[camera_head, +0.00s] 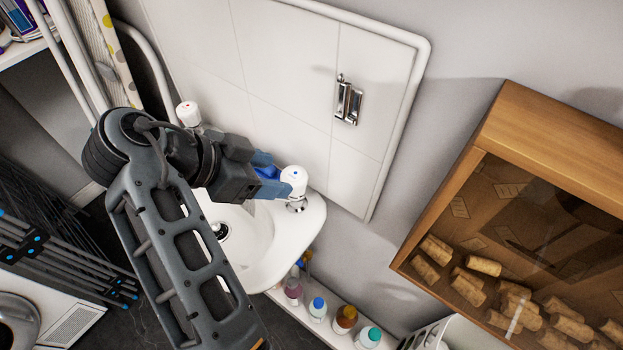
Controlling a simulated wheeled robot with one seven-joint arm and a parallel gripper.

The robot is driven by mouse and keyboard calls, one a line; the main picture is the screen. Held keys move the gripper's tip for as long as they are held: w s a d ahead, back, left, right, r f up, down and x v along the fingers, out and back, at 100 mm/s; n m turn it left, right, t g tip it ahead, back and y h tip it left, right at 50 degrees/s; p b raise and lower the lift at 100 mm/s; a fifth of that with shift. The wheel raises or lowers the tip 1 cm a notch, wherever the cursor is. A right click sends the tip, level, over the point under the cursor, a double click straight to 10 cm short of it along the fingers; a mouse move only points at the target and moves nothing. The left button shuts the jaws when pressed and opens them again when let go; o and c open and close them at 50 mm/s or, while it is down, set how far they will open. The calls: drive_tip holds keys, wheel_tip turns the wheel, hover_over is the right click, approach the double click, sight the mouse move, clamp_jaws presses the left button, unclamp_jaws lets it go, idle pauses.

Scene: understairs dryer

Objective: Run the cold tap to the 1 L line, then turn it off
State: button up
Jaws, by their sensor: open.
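The cold tap (295,180) has a white head with a blue dot and stands at the right rear corner of the white basin (277,255). My gripper (279,180) has blue fingers and is open at the left side of the cold tap's head. I cannot tell whether the fingers touch it. The hot tap (188,113), white with a red dot, stands at the left rear, behind my arm. My arm covers much of the basin. No 1 L line, container or running water can be made out.
A wooden case (490,130) with corks juts out at the right. Several bottles (317,309) stand on a low shelf below the basin. A drying rack (60,250) is at the left. A white tiled panel (290,75) with a chrome fitting (348,101) is behind the taps.

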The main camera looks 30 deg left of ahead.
sight(293, 181)
drive_tip(key=x, duration=0.7)
drive_tip(key=shift+p, duration=0.4)
drive_tip(key=shift+c, duration=0.2)
drive_tip(key=c, duration=0.7)
drive_tip(key=shift+n, duration=0.4)
drive_tip(key=n+t+y+p, duration=0.1)
drive_tip(key=n+y+p, duration=0.1)
drive_tip(key=n+y, duration=0.1)
drive_tip(key=shift+d+r+n+y+p, duration=0.1)
drive_tip(key=shift+n+y+p, duration=0.25)
drive_tip(key=shift+n, duration=0.35)
drive_tip(key=n+y+p, duration=0.1)
drive_tip(key=n+y, duration=0.2)
drive_tip(key=n, duration=0.1)
drive_tip(key=shift+g+p, duration=0.3)
drive_tip(key=shift+p, duration=0.1)
drive_tip(key=shift+s+n+y, duration=0.1)
drive_tip(key=shift+n+y, duration=0.25)
drive_tip(key=shift+n, duration=0.05)
drive_tip(key=o, duration=0.7)
